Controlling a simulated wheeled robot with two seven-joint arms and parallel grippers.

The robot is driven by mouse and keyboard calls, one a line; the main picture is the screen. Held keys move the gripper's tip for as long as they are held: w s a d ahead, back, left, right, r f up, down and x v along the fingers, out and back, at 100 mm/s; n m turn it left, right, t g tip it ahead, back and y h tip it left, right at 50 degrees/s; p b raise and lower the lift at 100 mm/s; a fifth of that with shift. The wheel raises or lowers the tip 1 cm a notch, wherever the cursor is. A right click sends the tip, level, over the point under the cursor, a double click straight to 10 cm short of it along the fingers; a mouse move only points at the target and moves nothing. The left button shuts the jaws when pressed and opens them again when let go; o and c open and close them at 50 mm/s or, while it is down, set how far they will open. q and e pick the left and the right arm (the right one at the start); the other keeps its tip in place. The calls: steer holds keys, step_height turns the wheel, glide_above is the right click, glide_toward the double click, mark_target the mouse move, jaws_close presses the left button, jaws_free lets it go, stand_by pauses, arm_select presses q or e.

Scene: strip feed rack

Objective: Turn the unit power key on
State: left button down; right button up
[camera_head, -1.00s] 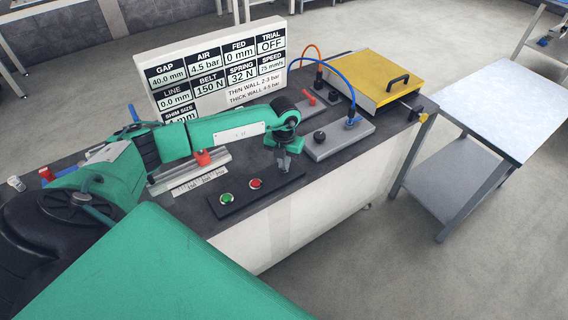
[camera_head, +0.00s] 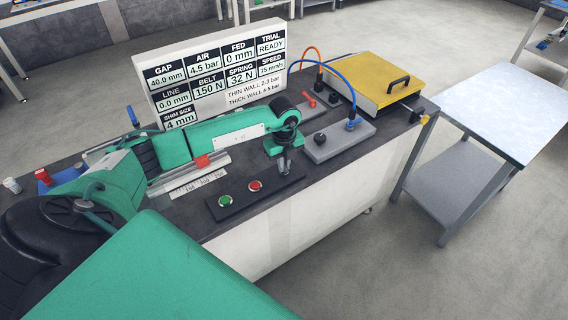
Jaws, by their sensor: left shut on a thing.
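My left gripper (camera_head: 284,170) points down at the right end of the black button panel (camera_head: 238,208), shut on the power key. The key itself is hidden by the fingers, so its angle cannot be seen. On the same panel, left of the gripper, are a green button (camera_head: 225,201) and a red button (camera_head: 255,186). The white display board (camera_head: 213,70) behind reads READY under TRIAL, with AIR 4.5 bar and FED 0 mm. My right gripper is not in view.
A yellow-lidded box (camera_head: 377,78) with a black handle stands at the bench's far right. A grey block (camera_head: 338,141) with a black knob and blue hose lies right of my gripper. A ruler scale (camera_head: 197,183) lies left. A side table (camera_head: 510,105) stands empty.

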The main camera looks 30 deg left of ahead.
arm_select(q)
steer(key=shift+r+n, duration=0.1)
steer(key=shift+n, duration=0.4)
steer(key=shift+w, duration=0.1)
steer(key=c, duration=1.6)
jaws_free()
steer(key=shift+o, duration=0.2)
step_height(320, 180, up, 14)
steer(key=b, duration=0.3)
steer(key=shift+f, duration=0.2)
